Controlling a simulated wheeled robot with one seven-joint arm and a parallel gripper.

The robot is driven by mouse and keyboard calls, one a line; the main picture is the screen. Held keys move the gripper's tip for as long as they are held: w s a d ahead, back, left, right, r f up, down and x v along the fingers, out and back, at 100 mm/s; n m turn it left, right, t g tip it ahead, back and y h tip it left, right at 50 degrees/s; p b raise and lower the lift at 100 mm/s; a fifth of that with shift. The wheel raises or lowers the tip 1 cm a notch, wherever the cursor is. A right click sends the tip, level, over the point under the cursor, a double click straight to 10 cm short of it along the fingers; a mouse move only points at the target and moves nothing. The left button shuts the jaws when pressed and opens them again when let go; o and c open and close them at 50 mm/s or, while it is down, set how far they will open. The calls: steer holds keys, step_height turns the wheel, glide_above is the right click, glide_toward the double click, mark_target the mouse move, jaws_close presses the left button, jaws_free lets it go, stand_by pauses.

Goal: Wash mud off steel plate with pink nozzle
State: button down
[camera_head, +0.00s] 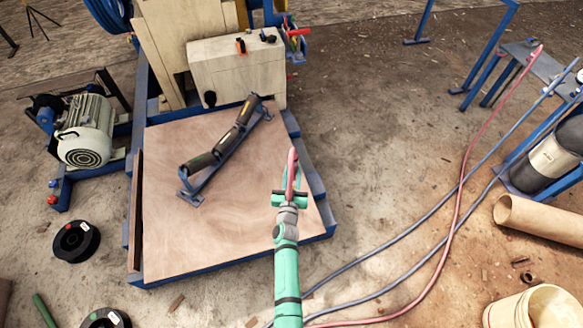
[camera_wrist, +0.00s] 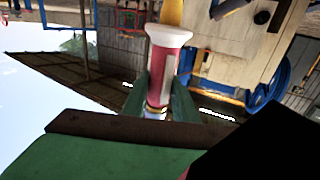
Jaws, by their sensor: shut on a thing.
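My gripper (camera_head: 290,196) is shut on the pink nozzle (camera_head: 292,163), which sticks up past the fingertips over the right part of a large brown flat panel. In the wrist view, the nozzle (camera_wrist: 170,62) has a pink-red body and a pale flared rim and sits between the green fingers (camera_wrist: 160,97). No water spray shows. The brown panel (camera_head: 225,245) lies on a blue frame; I cannot tell whether it is the muddy steel plate. A small grey plate (camera_head: 545,65) on a blue stand at the upper right may be the steel plate; mud cannot be made out.
A black roller on a blue bracket (camera_head: 215,150) lies on the panel. A wooden machine housing (camera_head: 235,68) stands behind, a grey motor (camera_head: 87,133) at left. Pink hose (camera_head: 462,195) and blue hoses (camera_head: 400,238) cross the right floor.

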steer(key=shift+s+d, duration=0.2)
steer(key=shift+s, duration=0.3)
steer(key=shift+s+d, duration=0.15)
steer(key=shift+s, duration=0.35)
steer(key=s+a, duration=0.3)
steer(key=a, duration=0.6)
steer(key=shift+a, duration=0.25)
stand_by(0.9)
